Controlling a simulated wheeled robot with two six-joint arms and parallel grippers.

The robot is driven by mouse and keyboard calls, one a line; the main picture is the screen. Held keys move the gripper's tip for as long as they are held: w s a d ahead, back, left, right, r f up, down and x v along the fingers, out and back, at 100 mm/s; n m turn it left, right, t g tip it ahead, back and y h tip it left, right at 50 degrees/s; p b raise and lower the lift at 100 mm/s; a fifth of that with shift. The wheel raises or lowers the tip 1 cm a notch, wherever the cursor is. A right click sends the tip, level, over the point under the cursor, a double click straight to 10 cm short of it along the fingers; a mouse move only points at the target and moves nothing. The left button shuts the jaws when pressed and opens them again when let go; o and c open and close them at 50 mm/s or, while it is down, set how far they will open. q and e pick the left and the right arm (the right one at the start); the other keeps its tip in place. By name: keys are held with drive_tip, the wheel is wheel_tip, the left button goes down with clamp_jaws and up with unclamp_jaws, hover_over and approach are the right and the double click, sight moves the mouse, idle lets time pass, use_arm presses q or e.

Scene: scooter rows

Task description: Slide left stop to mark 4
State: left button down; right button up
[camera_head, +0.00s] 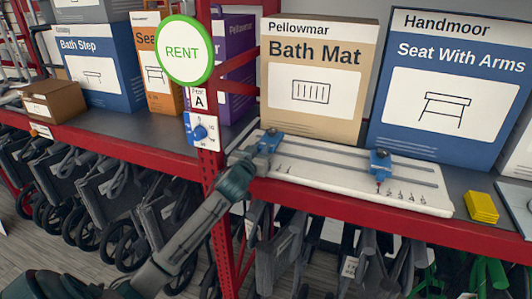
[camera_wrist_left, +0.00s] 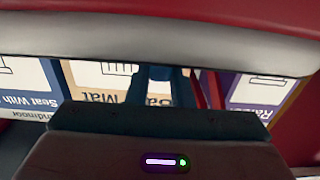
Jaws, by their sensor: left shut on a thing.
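A white board (camera_head: 320,181) with two grey rails lies on the shelf. The blue left stop (camera_head: 269,141) sits near the left end of the rails. A second blue stop (camera_head: 380,162) sits further right, its pointer near the first of a row of small numbered marks (camera_head: 406,195). My left gripper (camera_head: 250,153) reaches up to the board's left end and is shut on the left stop. My right gripper is not in view.
A red post with a round RENT sign (camera_head: 183,50) stands just left of the board. Boxes stand behind it, including the Bath Mat box (camera_head: 314,123) and the Seat With Arms box (camera_head: 440,145). A yellow block (camera_head: 481,207) lies to the right.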

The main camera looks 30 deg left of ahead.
use_arm(q)
drive_tip(key=shift+d+f, duration=0.1)
drive_tip(key=shift+w+d, duration=0.1)
drive_tip(key=shift+d, duration=0.15)
drive_tip(key=c, duration=1.5)
unclamp_jaws()
drive_tip(key=shift+d, duration=0.25)
drive_tip(key=shift+o, duration=1.1)
drive_tip(key=shift+a, duration=0.2)
drive_tip(key=b+v, duration=0.3)
drive_tip(key=v, duration=0.7)
drive_tip(key=shift+s+b, duration=0.35)
drive_tip(key=shift+s, duration=0.05)
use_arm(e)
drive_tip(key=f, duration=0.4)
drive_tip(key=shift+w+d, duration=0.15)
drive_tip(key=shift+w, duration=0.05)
